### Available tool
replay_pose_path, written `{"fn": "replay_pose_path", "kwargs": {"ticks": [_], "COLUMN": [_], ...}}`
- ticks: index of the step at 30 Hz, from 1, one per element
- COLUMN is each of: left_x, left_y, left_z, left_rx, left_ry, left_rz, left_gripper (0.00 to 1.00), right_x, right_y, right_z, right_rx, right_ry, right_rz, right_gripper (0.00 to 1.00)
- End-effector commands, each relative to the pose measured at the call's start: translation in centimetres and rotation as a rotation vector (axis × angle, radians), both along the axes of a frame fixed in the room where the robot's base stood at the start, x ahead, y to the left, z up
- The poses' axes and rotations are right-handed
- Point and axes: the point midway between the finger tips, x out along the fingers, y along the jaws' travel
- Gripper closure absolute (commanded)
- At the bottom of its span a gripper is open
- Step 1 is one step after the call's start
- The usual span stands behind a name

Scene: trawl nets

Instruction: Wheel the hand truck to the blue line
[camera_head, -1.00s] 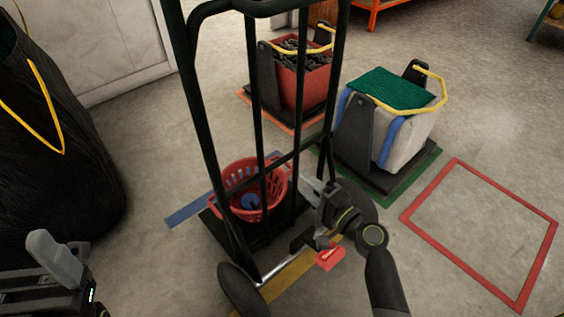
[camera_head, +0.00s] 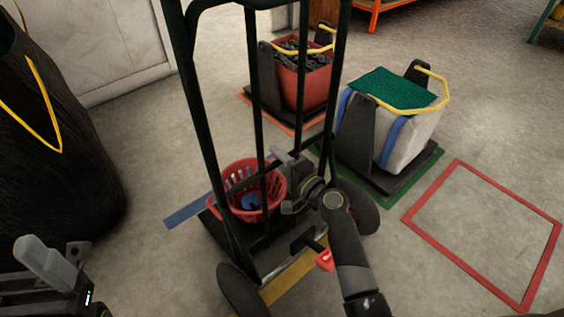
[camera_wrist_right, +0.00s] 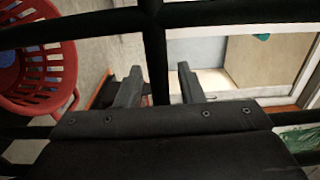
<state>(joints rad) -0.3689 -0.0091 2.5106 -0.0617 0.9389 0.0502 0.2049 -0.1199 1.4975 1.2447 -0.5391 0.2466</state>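The dark green hand truck (camera_head: 197,110) stands upright in the middle of the head view, its wheels by a yellow floor strip (camera_head: 293,283). A red slotted basket (camera_head: 240,208) with something blue inside sits at its foot. The blue line (camera_head: 188,214) is on the floor at the truck's far side, partly hidden by truck and basket. My right gripper (camera_head: 283,160) is at the truck's lower frame. In the right wrist view its fingers (camera_wrist_right: 158,86) are apart, with an upright bar between or just beyond them; contact is unclear. My left gripper (camera_head: 60,255) is open and empty at lower left.
A red pedal (camera_head: 325,259) shows low on the truck. Behind stand a red bin (camera_head: 312,85) on an orange-marked spot and a white bin (camera_head: 412,137) on a green-marked one. A red floor outline (camera_head: 432,237) is empty. A black sack (camera_head: 55,170) stands left.

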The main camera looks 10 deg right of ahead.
Motion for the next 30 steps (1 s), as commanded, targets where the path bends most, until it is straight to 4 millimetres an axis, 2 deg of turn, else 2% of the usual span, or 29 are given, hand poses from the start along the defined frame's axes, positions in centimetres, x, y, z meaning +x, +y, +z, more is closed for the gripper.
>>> {"fn": "replay_pose_path", "kwargs": {"ticks": [1,6,8,30], "left_x": [0.0,0.0,-0.01,-0.01], "left_y": [0.01,0.02,0.02,-0.03], "left_z": [0.0,0.0,0.0,-0.16], "left_rx": [-0.002,-0.003,-0.003,0.011], "left_ry": [0.0,0.0,0.0,0.01], "left_rz": [0.0,0.001,0.001,-0.002], "left_gripper": [0.07,0.07,0.07,0.07], "right_x": [-0.02,-0.03,-0.03,-0.04], "right_y": [-0.01,-0.02,-0.02,-0.04], "right_z": [-0.01,-0.01,-0.01,-0.03], "right_rx": [0.0,0.0,0.0,0.0], "right_ry": [0.0,0.0,0.0,0.0], "right_rz": [0.0,0.0,0.0,0.0], "right_gripper": [0.72,0.94,1.0,1.0]}}
